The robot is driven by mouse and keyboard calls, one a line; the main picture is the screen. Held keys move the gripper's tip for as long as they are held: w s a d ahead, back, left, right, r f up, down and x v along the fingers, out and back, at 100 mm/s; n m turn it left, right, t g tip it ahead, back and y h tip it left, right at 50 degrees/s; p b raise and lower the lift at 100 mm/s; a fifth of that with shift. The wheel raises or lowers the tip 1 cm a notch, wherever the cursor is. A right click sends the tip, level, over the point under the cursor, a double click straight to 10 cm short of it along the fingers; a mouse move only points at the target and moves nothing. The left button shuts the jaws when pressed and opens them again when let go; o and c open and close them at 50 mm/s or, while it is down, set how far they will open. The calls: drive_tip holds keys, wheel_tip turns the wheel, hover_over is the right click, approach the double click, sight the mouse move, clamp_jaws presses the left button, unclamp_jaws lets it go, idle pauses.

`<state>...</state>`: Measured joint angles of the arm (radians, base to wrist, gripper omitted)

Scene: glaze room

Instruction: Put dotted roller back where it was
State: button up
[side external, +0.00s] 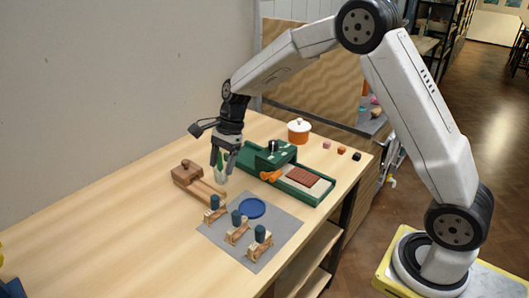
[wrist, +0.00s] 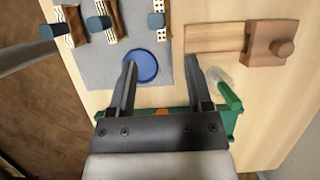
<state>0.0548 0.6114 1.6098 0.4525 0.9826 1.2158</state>
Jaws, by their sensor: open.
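Three patterned rollers with dark blue handles stand in a row on a grey mat (side external: 275,238): a near one (side external: 260,243), a middle one (side external: 237,231) and a far one (side external: 215,211). They also show along the top left of the wrist view, partly cut off, the near one (wrist: 70,22) with dark markings. My gripper (side external: 222,162) is open and empty, above the table behind the mat. In the wrist view its fingers (wrist: 160,66) are apart, one beside the blue disc.
A blue disc (side external: 252,208) lies on the mat. A wooden block with a knob (side external: 187,173) is left of my gripper. A clear and green item (side external: 221,172) stands under the gripper.

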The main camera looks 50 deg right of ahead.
drive_tip(key=s+d+f+n+t+h, duration=0.1)
drive_tip(key=s+d+n+h, duration=0.1)
drive_tip(key=s+n, duration=0.6)
drive_tip(key=s+d+f+n+t+h, duration=0.1)
drive_tip(key=s+n+h, duration=0.1)
drive_tip(key=s+n, duration=0.7)
drive_tip(key=shift+s+d+n+t, duration=0.3)
drive_tip(key=shift+s+d, duration=0.05)
drive_tip(key=shift+s, duration=1.95)
